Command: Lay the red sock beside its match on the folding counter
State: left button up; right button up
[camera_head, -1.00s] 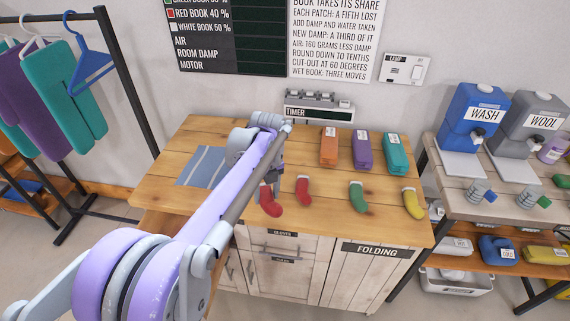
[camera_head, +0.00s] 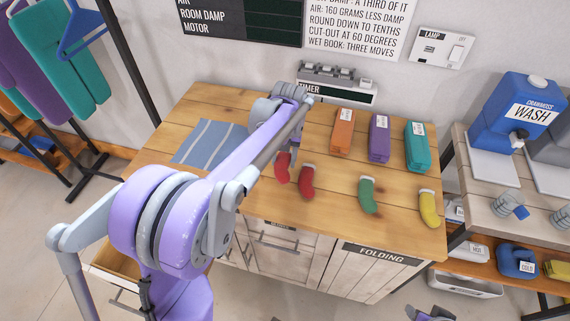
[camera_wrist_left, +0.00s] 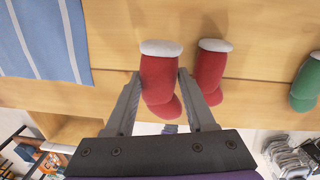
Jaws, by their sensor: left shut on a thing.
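A red sock (camera_head: 283,165) with a white cuff is between the fingers of my left gripper (camera_wrist_left: 160,76), which is shut on it; in the head view my arm partly hides this sock. Its matching red sock (camera_head: 306,182) lies on the wooden folding counter (camera_head: 330,222), just to the right and apart by a small gap. In the wrist view the held sock (camera_wrist_left: 159,82) and the match (camera_wrist_left: 210,68) are side by side, cuffs pointing the same way. I cannot tell whether the held sock touches the counter. A grey and purple part, likely my right gripper (camera_head: 430,313), shows at the bottom edge.
A green sock (camera_head: 367,195) and a yellow sock (camera_head: 428,208) lie further right. Orange (camera_head: 342,132), purple (camera_head: 379,138) and teal (camera_head: 417,147) packs stand behind. A striped blue cloth (camera_head: 208,143) lies at left. A timer (camera_head: 337,88) is at the back.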

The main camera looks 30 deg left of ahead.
aim_at(284, 167)
pick_arm(q)
jog(key=shift+w+f, duration=0.1)
jog(key=shift+f, duration=1.9)
jog(key=shift+f, duration=0.15)
jog(key=o, duration=1.3)
